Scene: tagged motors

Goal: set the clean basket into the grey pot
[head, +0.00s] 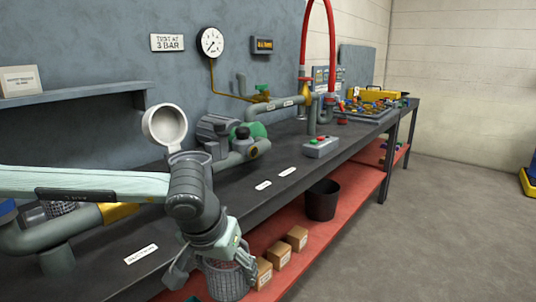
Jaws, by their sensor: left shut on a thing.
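My left gripper (222,262) is low at the front edge of the bench, its fingers at the rim of a grey mesh basket (229,284). It is shut on this basket, which hangs roughly upright in front of the red lower shelf. Red shows through its mesh; I cannot read any tag on it. A light grey, round, open-mouthed vessel (164,126) shows behind my left arm, its mouth facing me; I cannot tell if it is the grey pot or its cover. What lies below it is hidden by my arm. My right gripper is out of view.
Another mesh basket (62,208) is at the left, partly behind my arm, beside a grey pipe (60,235). Cartons (297,238) and a black bin (322,200) stand on the red shelf (345,187).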

